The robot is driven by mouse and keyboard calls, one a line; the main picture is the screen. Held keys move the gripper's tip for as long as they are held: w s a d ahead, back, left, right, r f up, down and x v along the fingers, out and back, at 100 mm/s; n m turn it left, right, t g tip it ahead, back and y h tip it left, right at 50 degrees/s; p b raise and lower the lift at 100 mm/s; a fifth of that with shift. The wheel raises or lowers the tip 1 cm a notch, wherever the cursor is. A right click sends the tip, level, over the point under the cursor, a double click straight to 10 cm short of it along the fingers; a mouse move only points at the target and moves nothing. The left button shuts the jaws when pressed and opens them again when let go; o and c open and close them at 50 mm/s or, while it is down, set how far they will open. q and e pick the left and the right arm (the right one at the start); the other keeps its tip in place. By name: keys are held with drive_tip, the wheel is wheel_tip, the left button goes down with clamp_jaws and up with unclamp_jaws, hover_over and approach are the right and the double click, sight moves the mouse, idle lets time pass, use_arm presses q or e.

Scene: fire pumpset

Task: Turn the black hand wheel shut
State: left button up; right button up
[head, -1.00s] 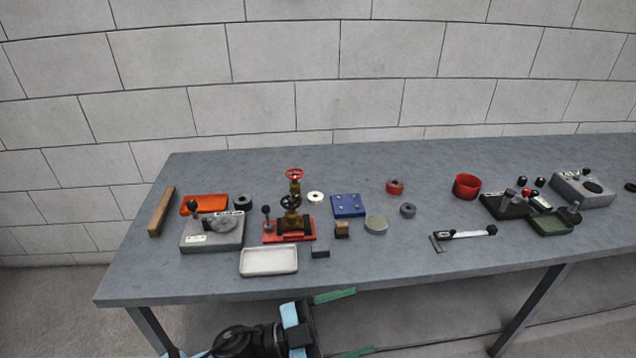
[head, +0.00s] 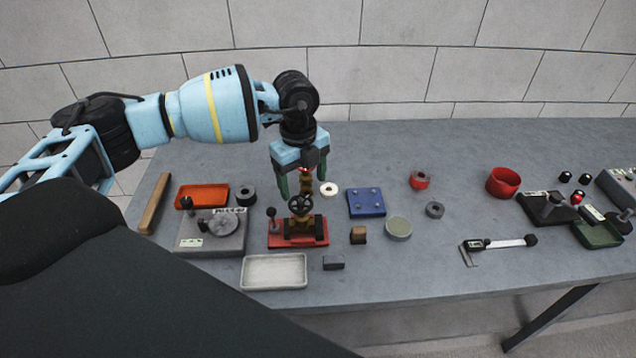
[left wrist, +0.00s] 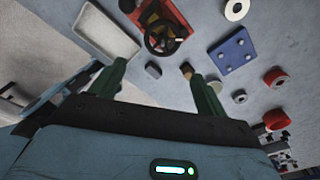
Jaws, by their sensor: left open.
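In the left wrist view the black wheel (left wrist: 164,38) shows near the top, beyond the fingertips. In the left wrist view the fingers (left wrist: 159,72) are apart. My right gripper is not in view.
A white tray (head: 250,283) and a dark grey block (head: 333,263) lie in front of the valve. A grey device (head: 190,244) stands left. A blue plate (head: 381,205) and a wooden block (head: 358,236) stand right. The table's front right is mostly clear.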

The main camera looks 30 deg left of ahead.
sight(301, 197)
use_arm(q)
drive_tip(key=shift+w+a+r+y, duration=0.3)
drive_tip(key=shift+w+a+r, duration=0.2)
drive_tip(key=shift+a, duration=0.25)
drive_tip(key=shift+s+d+f, duration=0.1)
drive_tip(key=shift+s, duration=0.1)
drive_tip(key=shift+f, duration=3.8)
drive_tip(key=c, duration=1)
